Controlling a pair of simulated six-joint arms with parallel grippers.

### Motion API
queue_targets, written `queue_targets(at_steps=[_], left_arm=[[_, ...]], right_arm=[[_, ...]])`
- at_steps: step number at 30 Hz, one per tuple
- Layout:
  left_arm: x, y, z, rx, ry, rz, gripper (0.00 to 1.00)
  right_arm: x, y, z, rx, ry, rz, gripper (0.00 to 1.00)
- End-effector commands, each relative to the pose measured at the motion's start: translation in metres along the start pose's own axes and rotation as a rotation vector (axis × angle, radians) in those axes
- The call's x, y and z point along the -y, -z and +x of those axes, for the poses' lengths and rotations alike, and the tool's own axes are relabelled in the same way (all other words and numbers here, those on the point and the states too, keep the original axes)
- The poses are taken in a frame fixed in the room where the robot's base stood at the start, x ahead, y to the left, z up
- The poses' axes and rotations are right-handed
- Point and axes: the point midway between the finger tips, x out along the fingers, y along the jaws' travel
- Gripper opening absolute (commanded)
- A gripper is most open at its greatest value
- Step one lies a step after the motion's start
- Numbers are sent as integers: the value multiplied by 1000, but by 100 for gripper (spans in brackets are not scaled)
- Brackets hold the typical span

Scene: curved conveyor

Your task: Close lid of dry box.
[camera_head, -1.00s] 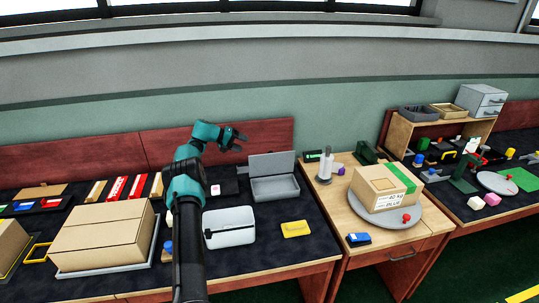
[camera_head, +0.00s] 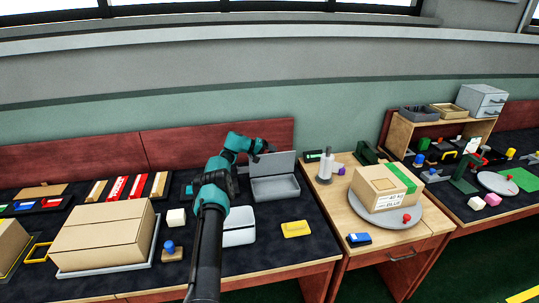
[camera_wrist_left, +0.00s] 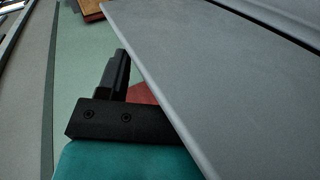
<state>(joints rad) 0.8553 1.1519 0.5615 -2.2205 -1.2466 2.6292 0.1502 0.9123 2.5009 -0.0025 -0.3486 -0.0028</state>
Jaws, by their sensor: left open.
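The grey dry box (camera_head: 275,189) stands open on the dark bench, left of the wooden table. Its lid (camera_head: 271,163) is raised upright along the back edge. My left gripper (camera_head: 266,147) is open at the upper left edge of the lid. In the left wrist view the lid (camera_wrist_left: 215,80) is a large grey panel slanting across the right side. It hides part of my left gripper, and one black finger (camera_wrist_left: 118,75) shows behind the lid's edge. I cannot tell whether the finger touches the lid. My right gripper is not in view.
A white case (camera_head: 239,228) is partly hidden by my left arm. A yellow item (camera_head: 296,229) lies in front of the dry box. A grey and white device (camera_head: 325,168) stands to the right. A red panel (camera_head: 215,137) rises behind the bench.

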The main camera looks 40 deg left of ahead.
Motion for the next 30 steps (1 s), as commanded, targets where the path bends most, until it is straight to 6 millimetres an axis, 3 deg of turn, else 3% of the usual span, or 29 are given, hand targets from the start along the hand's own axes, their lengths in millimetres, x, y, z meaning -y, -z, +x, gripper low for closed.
queue_targets(at_steps=[9,27,30], left_arm=[[0,0,2,0,0,0,59],[0,0,2,1,0,-1,2],[0,0,2,1,0,-1,0]], right_arm=[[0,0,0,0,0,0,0],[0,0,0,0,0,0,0],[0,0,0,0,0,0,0]])
